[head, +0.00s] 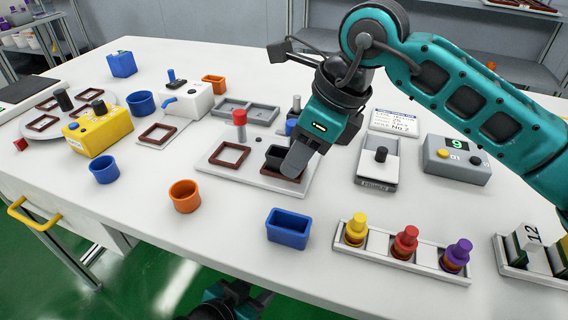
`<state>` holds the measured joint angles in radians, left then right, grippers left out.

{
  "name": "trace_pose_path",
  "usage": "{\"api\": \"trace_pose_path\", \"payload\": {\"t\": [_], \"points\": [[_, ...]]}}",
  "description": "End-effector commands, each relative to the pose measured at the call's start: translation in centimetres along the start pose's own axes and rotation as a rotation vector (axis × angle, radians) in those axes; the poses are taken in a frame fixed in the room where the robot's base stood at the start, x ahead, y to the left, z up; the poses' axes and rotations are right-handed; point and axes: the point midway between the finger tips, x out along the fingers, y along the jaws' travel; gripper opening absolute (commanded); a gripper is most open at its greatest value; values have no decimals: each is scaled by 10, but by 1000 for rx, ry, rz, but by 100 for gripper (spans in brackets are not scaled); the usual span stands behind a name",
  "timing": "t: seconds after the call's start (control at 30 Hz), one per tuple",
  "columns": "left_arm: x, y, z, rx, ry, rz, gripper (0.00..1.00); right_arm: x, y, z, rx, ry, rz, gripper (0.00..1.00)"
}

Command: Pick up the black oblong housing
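The black oblong housing (276,154) looks like a small open-topped black box. It sits at a dark red frame on the right half of a white board (225,177). My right gripper (294,163) points down at it from above and behind. A grey finger covers the housing's right side. I cannot tell whether the fingers touch the housing or how far apart they are. Dark parts (228,300) below the table's front edge may be my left gripper; their finger state cannot be made out.
A red-topped peg (239,122) stands behind an empty frame on the board. An orange cup (184,196) and a blue oblong bin (288,229) stand in front. A rack with coloured knobs (402,252) lies front right. Bare table lies between them.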

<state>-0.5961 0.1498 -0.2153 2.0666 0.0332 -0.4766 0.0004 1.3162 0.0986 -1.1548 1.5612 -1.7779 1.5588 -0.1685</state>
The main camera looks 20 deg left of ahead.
Motion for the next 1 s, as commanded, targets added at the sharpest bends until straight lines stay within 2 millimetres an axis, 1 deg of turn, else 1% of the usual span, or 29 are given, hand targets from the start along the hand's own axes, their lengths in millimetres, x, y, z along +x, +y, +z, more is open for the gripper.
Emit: {"api": "trace_pose_path", "payload": {"t": [0.17,0.2,0.57,0.83,1.0], "points": [[0,-1,-2,3,3,0,43,0,0,0,1,0,-1,36],[0,-1,-2,3,4,0,43,0,0,0,1,0,-1,34],[1,-2,-4,5,8,-1,43,0,-1,0,1,0,-1,0],[0,-2,-5,5,9,-1,43,-2,-1,1,1,-1,-2,0],[-1,-1,-7,5,8,-1,43,-13,-1,6,1,-1,-3,0]]}}
